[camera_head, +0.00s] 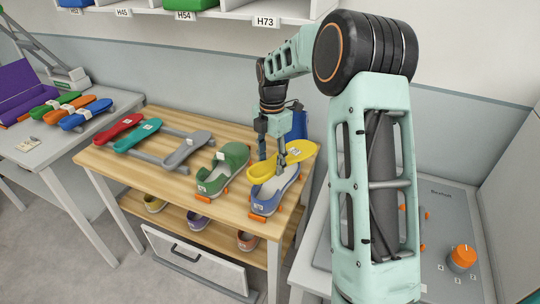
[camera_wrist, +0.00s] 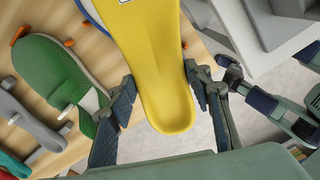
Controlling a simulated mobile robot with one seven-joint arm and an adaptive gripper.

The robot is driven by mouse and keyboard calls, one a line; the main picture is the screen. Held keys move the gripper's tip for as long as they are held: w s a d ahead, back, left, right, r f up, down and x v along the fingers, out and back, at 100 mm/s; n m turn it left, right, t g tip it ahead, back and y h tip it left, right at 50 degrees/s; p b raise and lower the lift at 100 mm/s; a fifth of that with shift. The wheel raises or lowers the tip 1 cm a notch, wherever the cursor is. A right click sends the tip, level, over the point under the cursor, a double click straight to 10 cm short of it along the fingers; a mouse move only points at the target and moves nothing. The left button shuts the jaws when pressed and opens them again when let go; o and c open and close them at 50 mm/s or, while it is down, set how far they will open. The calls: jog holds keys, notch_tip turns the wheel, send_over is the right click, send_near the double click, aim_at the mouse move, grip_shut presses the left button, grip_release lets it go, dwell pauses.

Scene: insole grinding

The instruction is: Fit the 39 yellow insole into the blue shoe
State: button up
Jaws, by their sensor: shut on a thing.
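The yellow insole (camera_head: 302,152) is held in my gripper (camera_head: 281,162) just above the blue shoe (camera_head: 284,191) at the right end of the wooden table. In the head view it overlaps the shoe's opening; whether they touch cannot be told. In the wrist view the yellow insole (camera_wrist: 160,65) lies between the two fingers of my gripper (camera_wrist: 163,84), gripped across its sides near the rounded end. Its white label shows only partly at the top edge. In the wrist view, the blue shoe is mostly hidden behind the insole. The size number is not readable.
A green shoe (camera_head: 223,168) stands left of the blue shoe. Grey (camera_head: 186,149), teal (camera_head: 138,135) and red (camera_head: 119,129) insoles lie on supports further left. A lower shelf holds several shoes. A machine with an orange knob (camera_head: 461,258) stands at right.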

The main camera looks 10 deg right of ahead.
aim_at(270, 162)
jog(key=n, duration=0.1)
jog(key=w+n, duration=0.1)
jog(key=n, duration=0.1)
jog(key=w+n, duration=0.1)
jog(key=shift+f+n, duration=0.3)
jog(key=shift+f, duration=0.1)
jog(key=shift+f+b, duration=1.35)
jog(key=shift+f, duration=0.35)
jog(key=shift+s+f, duration=0.1)
jog(key=shift+f, duration=0.5)
jog(key=shift+f+b, duration=0.45)
jog(key=shift+f, duration=0.9)
jog(key=shift+f, duration=0.25)
jog(key=shift+f+b, duration=0.35)
jog(key=shift+f, duration=0.15)
jog(key=shift+f, duration=0.1)
